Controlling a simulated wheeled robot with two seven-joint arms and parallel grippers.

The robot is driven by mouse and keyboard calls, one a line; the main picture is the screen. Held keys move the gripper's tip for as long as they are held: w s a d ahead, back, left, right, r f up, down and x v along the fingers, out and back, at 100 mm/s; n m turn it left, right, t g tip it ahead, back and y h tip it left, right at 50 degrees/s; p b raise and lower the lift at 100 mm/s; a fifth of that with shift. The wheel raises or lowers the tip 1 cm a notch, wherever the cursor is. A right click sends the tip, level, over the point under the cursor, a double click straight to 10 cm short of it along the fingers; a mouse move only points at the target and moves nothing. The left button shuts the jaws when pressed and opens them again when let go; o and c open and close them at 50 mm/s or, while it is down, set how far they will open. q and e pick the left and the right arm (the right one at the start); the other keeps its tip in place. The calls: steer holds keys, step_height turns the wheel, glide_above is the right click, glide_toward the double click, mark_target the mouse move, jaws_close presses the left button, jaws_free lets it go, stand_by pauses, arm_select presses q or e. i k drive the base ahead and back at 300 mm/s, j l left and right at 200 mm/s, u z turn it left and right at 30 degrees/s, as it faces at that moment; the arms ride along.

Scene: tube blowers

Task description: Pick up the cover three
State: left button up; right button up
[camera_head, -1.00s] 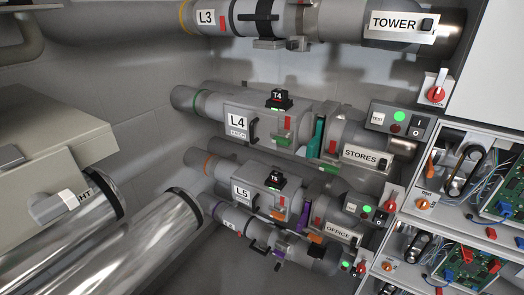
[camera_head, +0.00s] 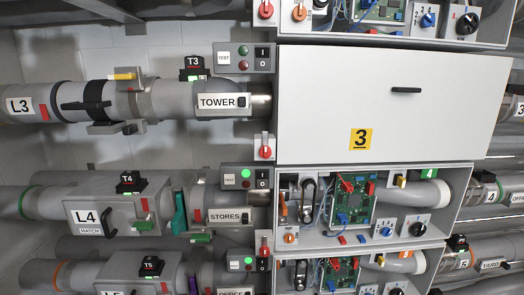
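Cover three (camera_head: 330,98) is a large white flat panel in the upper middle of the head view. It has a dark bar handle (camera_head: 406,90) near its upper right and a yellow label with a black 3 (camera_head: 361,139) near its lower middle. It closes the front of its box, between an open box above and another below. Nothing blocks my view of it. Neither of my grippers shows in the view.
The open box below (camera_head: 455,190) shows a green circuit board (camera_head: 347,203), wires and knobs. A red switch (camera_head: 265,147) and the TOWER pipe (camera_head: 175,100) stand left of the cover. More pipes (camera_head: 490,190) run at the right.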

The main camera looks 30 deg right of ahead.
mark_target(335, 104)
steer(key=z, duration=1.9)
